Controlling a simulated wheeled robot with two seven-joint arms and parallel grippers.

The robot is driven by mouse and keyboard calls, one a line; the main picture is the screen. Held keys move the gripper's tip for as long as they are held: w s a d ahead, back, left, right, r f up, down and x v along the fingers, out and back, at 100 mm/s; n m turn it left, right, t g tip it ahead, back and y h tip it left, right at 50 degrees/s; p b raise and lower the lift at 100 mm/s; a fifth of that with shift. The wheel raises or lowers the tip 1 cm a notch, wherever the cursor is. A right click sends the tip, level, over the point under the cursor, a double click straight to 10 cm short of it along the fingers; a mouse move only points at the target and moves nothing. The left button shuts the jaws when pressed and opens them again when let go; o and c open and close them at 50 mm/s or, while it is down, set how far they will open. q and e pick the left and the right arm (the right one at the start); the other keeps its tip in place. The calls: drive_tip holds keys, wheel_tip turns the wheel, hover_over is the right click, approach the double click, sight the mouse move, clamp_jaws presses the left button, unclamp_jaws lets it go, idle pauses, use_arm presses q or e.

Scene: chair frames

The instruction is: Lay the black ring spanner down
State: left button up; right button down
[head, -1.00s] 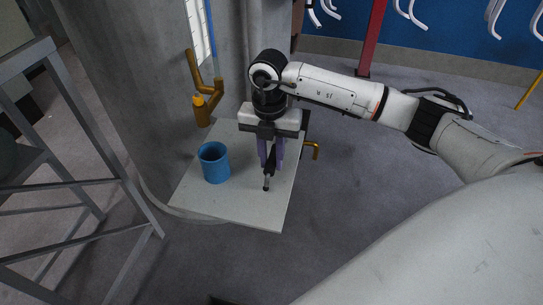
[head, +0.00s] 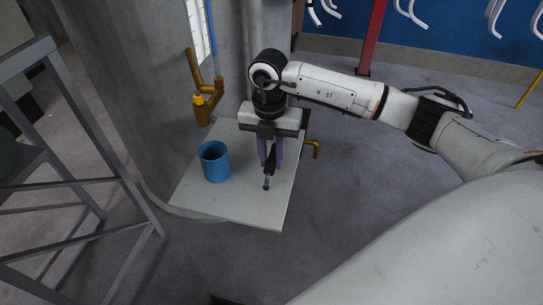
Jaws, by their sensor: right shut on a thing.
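The black ring spanner (head: 267,182) is a small dark tool in the head view, at the right part of a pale board (head: 235,205). My right gripper (head: 270,164) points down over the board with its purple fingers shut on the spanner. The spanner's near end sticks out below the fingers, and the rest is hidden by them. I cannot tell whether the spanner touches the board. My left gripper is not in view.
A blue cup (head: 215,162) stands on the board, left of my right gripper. A concrete column (head: 120,100) with a brown pipe fitting (head: 203,100) rises behind the board. A grey metal frame (head: 70,150) stands at the left. The board's front part is clear.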

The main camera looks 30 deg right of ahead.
drive_tip(key=shift+f, duration=0.15)
drive_tip(key=c, duration=1.2)
unclamp_jaws()
drive_tip(key=shift+o, duration=0.2)
drive_tip(key=shift+r, duration=0.2)
drive_tip(key=shift+r+p, duration=1.15)
drive_tip(key=shift+r, duration=0.2)
wheel_tip(320, 180, up, 3)
drive_tip(key=shift+r+p, duration=0.1)
drive_tip(key=shift+p, duration=1.05)
drive_tip(key=shift+r+p, duration=0.35)
drive_tip(key=shift+r, duration=1.05)
